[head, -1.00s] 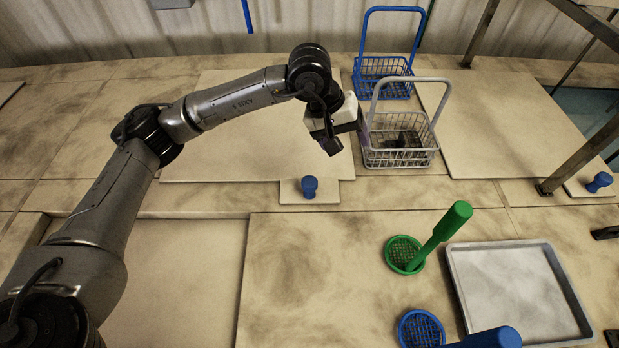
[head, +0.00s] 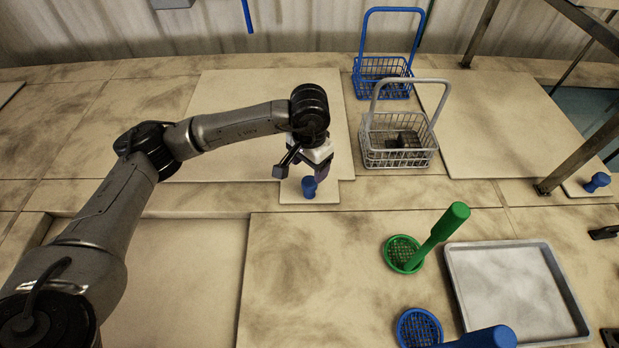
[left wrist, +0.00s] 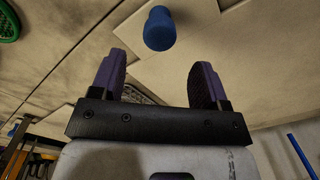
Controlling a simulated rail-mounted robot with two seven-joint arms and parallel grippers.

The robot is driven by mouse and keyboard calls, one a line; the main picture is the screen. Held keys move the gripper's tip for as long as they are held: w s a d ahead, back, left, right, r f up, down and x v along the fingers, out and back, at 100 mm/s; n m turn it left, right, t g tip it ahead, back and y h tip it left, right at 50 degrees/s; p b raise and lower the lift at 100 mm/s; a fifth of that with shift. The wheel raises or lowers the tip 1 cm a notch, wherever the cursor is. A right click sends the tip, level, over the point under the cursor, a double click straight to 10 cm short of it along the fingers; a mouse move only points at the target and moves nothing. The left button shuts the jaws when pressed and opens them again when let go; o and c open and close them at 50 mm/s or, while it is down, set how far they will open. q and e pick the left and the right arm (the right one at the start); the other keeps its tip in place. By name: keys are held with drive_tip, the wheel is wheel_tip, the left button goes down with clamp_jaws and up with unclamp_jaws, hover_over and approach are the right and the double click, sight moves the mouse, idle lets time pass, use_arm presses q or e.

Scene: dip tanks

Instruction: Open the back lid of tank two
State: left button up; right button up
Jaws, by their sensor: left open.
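A flat beige lid (head: 215,120) lies at the back left, with a tab at its front edge carrying a blue knob (head: 309,187). My left gripper (head: 299,174) is open just above and behind this knob. In the left wrist view the blue knob (left wrist: 159,29) stands beyond the two purple fingertips (left wrist: 160,68), roughly centred between them and not gripped. A second beige lid (head: 490,125) lies at the back right, with its own blue knob (head: 597,182). No tank numbers are visible. My right gripper is not clearly seen.
A grey wire basket (head: 398,155) stands just right of my left gripper, with a blue basket (head: 383,88) behind it. A green strainer (head: 403,253), a blue strainer (head: 420,329) and a grey tray (head: 517,290) lie in front. A metal frame (head: 585,150) rises at right.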

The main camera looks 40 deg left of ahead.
sight(310, 181)
use_arm(q)
drive_tip(key=shift+f+p, duration=0.35)
drive_tip(key=shift+f, duration=2.85)
drive_tip(key=shift+c, duration=0.2)
